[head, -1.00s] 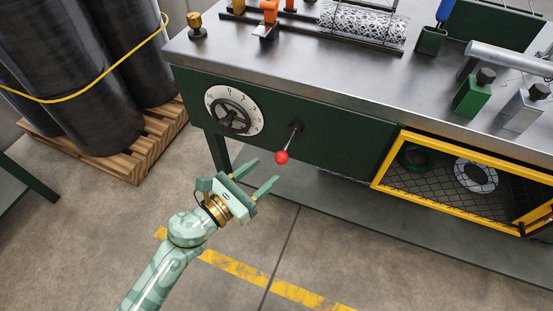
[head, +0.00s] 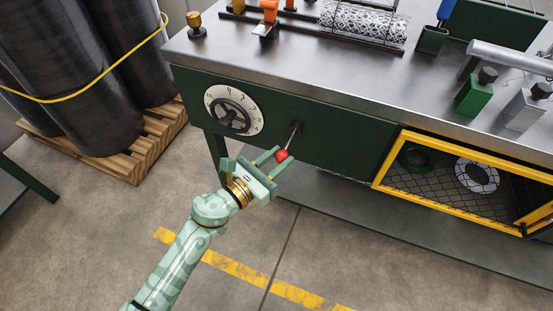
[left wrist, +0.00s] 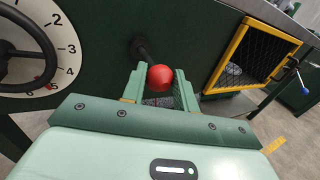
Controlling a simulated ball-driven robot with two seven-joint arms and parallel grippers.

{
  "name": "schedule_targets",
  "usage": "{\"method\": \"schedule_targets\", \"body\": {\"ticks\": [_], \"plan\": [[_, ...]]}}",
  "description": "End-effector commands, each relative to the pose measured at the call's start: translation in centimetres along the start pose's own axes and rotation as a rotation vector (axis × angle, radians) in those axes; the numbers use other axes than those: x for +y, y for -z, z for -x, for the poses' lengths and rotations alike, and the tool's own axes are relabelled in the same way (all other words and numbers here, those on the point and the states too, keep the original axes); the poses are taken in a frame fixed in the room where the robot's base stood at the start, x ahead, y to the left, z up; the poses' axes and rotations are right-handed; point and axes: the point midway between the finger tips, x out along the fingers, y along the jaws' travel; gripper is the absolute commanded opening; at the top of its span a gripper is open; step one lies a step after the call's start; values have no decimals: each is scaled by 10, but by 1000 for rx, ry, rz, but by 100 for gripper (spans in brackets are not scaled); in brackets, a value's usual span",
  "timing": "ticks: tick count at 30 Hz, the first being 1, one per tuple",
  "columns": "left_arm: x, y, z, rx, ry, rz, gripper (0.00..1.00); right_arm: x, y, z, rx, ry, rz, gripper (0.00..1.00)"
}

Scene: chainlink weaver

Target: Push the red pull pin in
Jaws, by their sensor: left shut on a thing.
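The red pull pin is a red ball knob (head: 282,155) on a dark metal rod that sticks out of the green front panel. My left gripper (head: 277,158) is at the knob, with one finger on each side, and is shut on it. In the left wrist view the red knob (left wrist: 160,77) sits between the two green fingers (left wrist: 160,92), with the dark rod behind it running to the panel. The rod is out from the panel by a visible length. My right gripper is not in view.
A white numbered dial (head: 234,110) with a black handwheel is left of the pin. A yellow-framed mesh guard (head: 376,184) is to the right. The steel bench top (head: 320,73) overhangs above. The floor below is open.

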Motion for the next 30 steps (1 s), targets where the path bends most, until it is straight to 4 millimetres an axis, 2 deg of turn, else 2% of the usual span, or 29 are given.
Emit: {"method": "schedule_targets", "body": {"ticks": [3,7,17,18,20,30], "plan": [[8,2,-19,-2,0,-1,0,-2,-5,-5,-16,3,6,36],[16,2,-37,0,0,-1,0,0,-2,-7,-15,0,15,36],[18,-1,-42,-1,-3,-3,0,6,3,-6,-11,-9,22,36],[19,-1,-43,-1,-3,-3,35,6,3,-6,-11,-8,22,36],[19,-1,-43,-2,-3,-3,50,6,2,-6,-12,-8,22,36],[18,0,-42,-1,-1,-1,50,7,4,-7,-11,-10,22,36]]}}
